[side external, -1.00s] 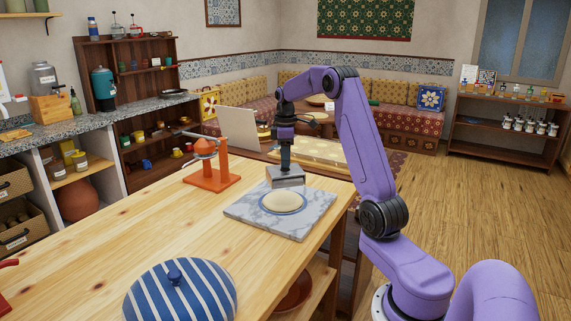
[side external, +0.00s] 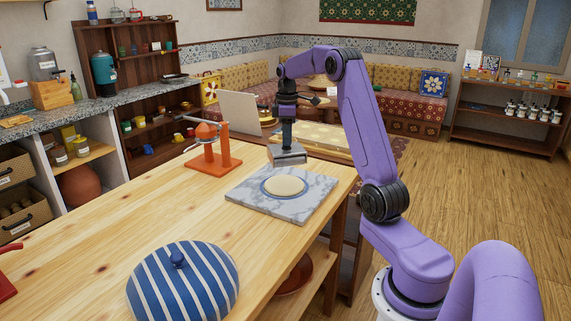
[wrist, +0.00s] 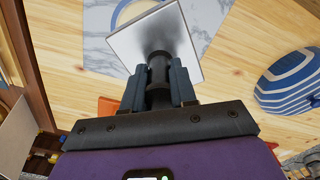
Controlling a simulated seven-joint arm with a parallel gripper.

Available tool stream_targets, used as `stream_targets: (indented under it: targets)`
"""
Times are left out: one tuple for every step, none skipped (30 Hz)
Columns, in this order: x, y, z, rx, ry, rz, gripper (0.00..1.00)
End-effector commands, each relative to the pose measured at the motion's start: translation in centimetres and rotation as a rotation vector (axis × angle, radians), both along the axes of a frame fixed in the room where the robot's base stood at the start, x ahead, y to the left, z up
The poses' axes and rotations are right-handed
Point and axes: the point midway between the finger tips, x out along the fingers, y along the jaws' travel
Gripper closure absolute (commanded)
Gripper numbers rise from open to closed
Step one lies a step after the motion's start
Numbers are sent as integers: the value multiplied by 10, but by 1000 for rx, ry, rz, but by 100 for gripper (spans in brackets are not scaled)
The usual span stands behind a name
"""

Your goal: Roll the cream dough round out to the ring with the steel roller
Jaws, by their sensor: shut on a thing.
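The cream dough round (side external: 284,187) lies flat on a grey-white marble slab (side external: 316,203). The blue ring (side external: 262,189) shows as a thin band around it, with a narrow gap between. My gripper (side external: 287,124) is shut on the handle of the steel roller (side external: 287,154), which is over the slab's far edge, behind the dough and apart from it. In the wrist view, my gripper (wrist: 159,88) grips the dark handle, and the roller's broad steel top (wrist: 145,40) hides most of the dough. An arc of the ring (wrist: 120,12) shows beside it. The roller's underside is hidden.
An orange stand (side external: 212,158) with a round part is left of the slab. A blue-and-white striped dome (side external: 183,285) stands at the front of the wooden table. The table between them is bare.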

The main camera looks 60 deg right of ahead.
Motion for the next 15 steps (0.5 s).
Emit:
stream_targets:
  targets:
    - [2, -2, 0, -1, -2, 0, 100]
    - [4, -3, 0, -1, -2, 0, 100]
    - [7, -6, 1, -2, -4, 0, 100]
    - [9, -8, 1, -2, -3, 0, 100]
    - [11, -10, 0, -1, -2, -1, 100]
    - [16, -14, 1, -2, -3, -1, 100]
    - [18, -17, 0, -2, -3, 0, 100]
    - [21, -19, 1, -2, -3, 0, 100]
    - [25, -23, 0, -2, -4, -1, 100]
    - [27, -26, 0, -2, -2, -1, 100]
    - [30, -29, 0, -2, -2, -1, 100]
    - [33, -32, 0, -2, -3, -2, 100]
    - [35, -34, 0, -2, -2, -1, 100]
    - [36, -36, -1, -2, -2, -1, 100]
    - [39, -38, -1, -2, -3, 0, 100]
